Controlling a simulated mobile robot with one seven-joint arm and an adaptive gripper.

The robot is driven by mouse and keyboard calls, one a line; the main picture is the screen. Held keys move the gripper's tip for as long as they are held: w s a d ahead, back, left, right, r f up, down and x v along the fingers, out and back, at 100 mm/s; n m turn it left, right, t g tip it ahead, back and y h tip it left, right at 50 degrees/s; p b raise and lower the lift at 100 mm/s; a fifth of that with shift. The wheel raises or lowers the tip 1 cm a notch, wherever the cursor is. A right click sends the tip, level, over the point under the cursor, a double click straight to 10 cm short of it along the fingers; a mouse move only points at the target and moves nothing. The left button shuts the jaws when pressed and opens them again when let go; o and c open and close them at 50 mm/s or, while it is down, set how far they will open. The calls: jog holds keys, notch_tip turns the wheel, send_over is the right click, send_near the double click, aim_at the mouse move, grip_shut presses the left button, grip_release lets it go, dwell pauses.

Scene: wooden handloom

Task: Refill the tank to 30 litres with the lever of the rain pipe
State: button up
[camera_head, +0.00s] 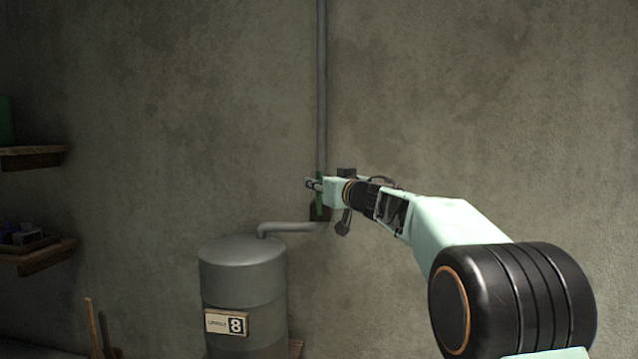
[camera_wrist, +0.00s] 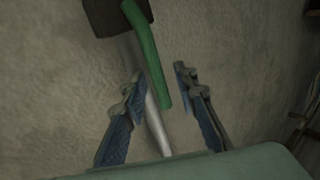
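The grey metal tank (camera_head: 243,265) stands against the wall, left of centre in the head view. The grey rain pipe (camera_head: 321,90) runs down the wall, and a side pipe (camera_head: 290,227) joins the tank top. The green lever (camera_head: 319,200) hangs from a dark block on the pipe; it also shows in the wrist view (camera_wrist: 147,50). My gripper (camera_head: 312,185) is at the lever. In the wrist view my gripper (camera_wrist: 158,77) is open, the lever between its fingers with gaps showing.
Two wooden shelves (camera_head: 35,155) with small items are on the left wall. Wooden handles (camera_head: 93,325) lean at the lower left, beside the tank. The wall right of the pipe is bare. A wooden object (camera_wrist: 305,120) shows at the wrist view's right edge.

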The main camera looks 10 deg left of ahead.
jog(key=shift+c, duration=0.4)
grip_shut()
jog(key=shift+d, duration=0.1)
jog(key=d+f+m+t+h+b, duration=0.7)
jog(key=m+b, duration=1.4)
jog(key=b, duration=0.3)
jog(key=shift+d+f+t, duration=0.2)
jog(key=shift+d+t, duration=0.4)
jog(key=shift+t, duration=0.6)
jog(key=shift+s+h, duration=0.1)
jog(key=shift+h, duration=0.3)
jog(key=shift+o, duration=0.4)
grip_release()
